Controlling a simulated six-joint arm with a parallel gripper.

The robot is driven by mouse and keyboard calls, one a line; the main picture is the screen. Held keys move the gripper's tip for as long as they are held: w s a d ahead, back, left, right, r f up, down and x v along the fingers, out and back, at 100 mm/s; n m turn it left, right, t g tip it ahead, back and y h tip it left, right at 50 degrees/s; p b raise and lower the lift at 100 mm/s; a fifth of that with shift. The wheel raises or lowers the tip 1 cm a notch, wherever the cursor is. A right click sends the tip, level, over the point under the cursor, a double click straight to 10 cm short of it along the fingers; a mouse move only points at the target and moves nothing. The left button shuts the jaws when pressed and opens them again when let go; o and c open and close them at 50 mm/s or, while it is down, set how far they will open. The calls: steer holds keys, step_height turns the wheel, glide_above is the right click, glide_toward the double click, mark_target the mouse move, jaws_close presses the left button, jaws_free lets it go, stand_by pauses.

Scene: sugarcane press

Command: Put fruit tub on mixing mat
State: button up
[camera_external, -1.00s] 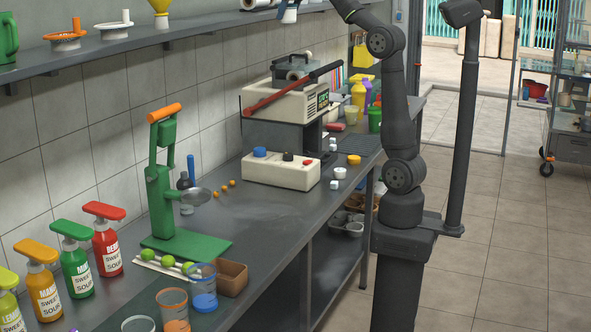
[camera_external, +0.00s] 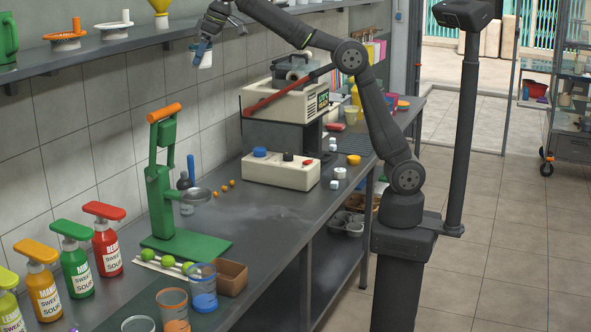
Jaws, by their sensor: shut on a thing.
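My gripper (camera_external: 203,46) is shut on a small whitish tub (camera_external: 206,60), which appears to be the fruit tub. It holds the tub high in the air in front of the shelf and wall, above and right of the green press (camera_external: 160,190). The tub's contents cannot be seen. A dark green mat (camera_external: 143,303), seemingly the mixing mat, lies on the counter at the near end. Tumblers stand on or by it: an orange one (camera_external: 173,309), a blue one (camera_external: 203,288) and a clear one (camera_external: 138,324).
Several pump bottles (camera_external: 76,265) line the wall at left. A brown box (camera_external: 231,277) and limes (camera_external: 168,261) lie by the press. The sealing machine (camera_external: 285,110) stands further back. The counter (camera_external: 262,218) right of the press is mostly clear.

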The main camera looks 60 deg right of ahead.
steer(key=w+a+f+n+y, duration=0.1)
steer(key=a+f+n, duration=0.1)
steer(key=a+f, duration=0.6)
steer(key=w+a+f+n, duration=0.15)
steer(key=a+f, duration=0.35)
steer(key=a, duration=0.6)
steer(key=s+a+f+n+g+y, duration=0.1)
steer(key=s+a+f+n, duration=0.15)
steer(key=f, duration=0.85)
steer(key=s+a+f+n+g, duration=0.1)
steer(key=a+f+n, duration=0.15)
steer(key=f, duration=0.75)
steer(key=s+a+f+n+g+y, duration=0.1)
steer(key=s+a+f+n, duration=0.15)
steer(key=f, duration=0.85)
steer(key=shift+m, duration=0.5)
steer(key=s+a+f, duration=0.1)
steer(key=a+f, duration=0.1)
steer(key=a, duration=0.1)
steer(key=s+a+f, duration=0.2)
steer(key=a+f, duration=0.1)
steer(key=a, duration=0.1)
steer(key=s+a+f, duration=0.1)
steer(key=a+f, duration=0.1)
steer(key=a, duration=0.2)
steer(key=shift+s+a+f, duration=0.15)
steer(key=shift+a+f, duration=0.1)
steer(key=shift+f, duration=1.95)
steer(key=shift+f, duration=0.15)
